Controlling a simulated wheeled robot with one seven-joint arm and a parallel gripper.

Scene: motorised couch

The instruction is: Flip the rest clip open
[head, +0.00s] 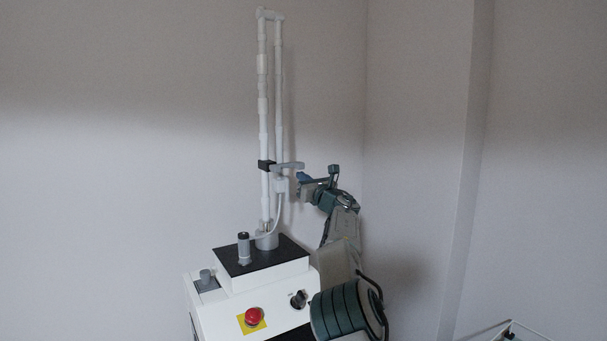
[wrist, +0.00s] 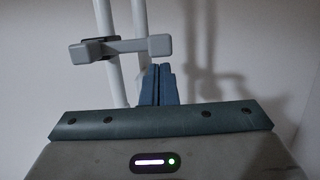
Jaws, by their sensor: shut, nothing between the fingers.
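The rest clip is a grey bar (head: 287,165) on a black collar (head: 266,165) around the left white pole of the upright frame. The bar lies roughly level and crosses the right pole. In the wrist view the grey bar (wrist: 128,48) spans both poles, with a block at each end. My gripper (head: 301,177) is just right of and slightly below the bar's free end. In the wrist view my gripper's blue fingers (wrist: 159,72) are together, empty, below the bar's right end block. I cannot tell whether they touch it.
The tall white pole frame (head: 263,105) stands on a white machine (head: 240,302) with a black top. A red button (head: 252,316), a knob (head: 299,299) and a grey post (head: 244,248) are on it. A pale hose (head: 285,213) hangs by the poles. Bare walls stand behind.

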